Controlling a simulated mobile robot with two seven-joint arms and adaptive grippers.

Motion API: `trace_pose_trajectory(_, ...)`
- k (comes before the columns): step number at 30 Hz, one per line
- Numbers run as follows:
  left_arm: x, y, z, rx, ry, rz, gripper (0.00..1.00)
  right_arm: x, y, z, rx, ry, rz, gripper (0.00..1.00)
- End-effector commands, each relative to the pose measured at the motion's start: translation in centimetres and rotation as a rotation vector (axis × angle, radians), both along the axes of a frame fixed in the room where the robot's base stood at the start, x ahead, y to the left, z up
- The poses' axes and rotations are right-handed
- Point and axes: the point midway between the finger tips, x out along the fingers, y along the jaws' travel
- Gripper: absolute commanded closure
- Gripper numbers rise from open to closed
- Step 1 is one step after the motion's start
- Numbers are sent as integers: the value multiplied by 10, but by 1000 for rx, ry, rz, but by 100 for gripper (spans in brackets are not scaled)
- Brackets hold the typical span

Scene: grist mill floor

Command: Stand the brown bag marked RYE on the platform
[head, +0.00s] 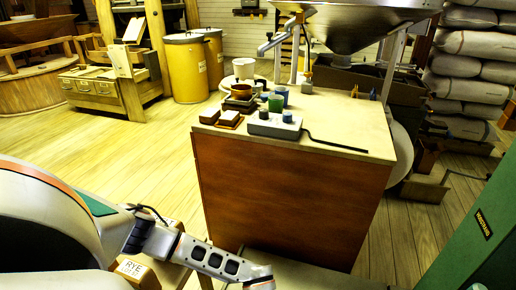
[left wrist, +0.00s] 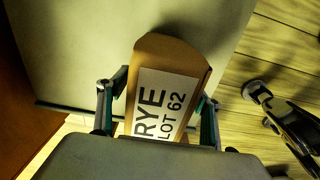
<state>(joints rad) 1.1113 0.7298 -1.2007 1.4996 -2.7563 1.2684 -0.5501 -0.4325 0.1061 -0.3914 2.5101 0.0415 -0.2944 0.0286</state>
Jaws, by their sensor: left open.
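The brown bag marked RYE (left wrist: 172,52) fills the middle of the left wrist view; its white label reads RYE LOT 62. My left gripper (left wrist: 156,115) is open, one finger on each side of the bag, not visibly pressing on it. In the head view the bag (head: 133,268) shows low at the left, partly hidden by my left arm. A flat grey surface, apparently the platform (left wrist: 75,45), lies behind the bag in the wrist view and at the cabinet's foot in the head view (head: 305,273). I cannot tell whether the bag touches it. My right gripper is not in view.
A brown cabinet (head: 280,195) carries cups, blocks and a grey control box (head: 274,125). A green cabinet (head: 485,225) stands at the right. Yellow drums (head: 185,68) and stacked sacks (head: 470,70) are farther back. Open plank floor (head: 130,150) lies left of the brown cabinet.

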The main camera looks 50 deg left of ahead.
Motion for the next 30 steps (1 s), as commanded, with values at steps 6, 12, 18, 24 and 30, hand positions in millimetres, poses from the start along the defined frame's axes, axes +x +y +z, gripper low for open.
trace_pose_trajectory(6, 9, 1, 47, 0, -19, -1, 35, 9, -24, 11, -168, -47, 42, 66)
trace_pose_trajectory(12, 9, 0, 89, 1, -18, 0, 35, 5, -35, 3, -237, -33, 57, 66)
trace_pose_trajectory(18, 5, 1, 113, 1, -11, 0, 35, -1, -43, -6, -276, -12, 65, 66)
trace_pose_trajectory(24, 1, 0, 119, -1, -3, -1, 35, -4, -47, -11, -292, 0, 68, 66)
trace_pose_trajectory(30, 0, 0, 118, 0, 0, 0, 35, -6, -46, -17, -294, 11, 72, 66)
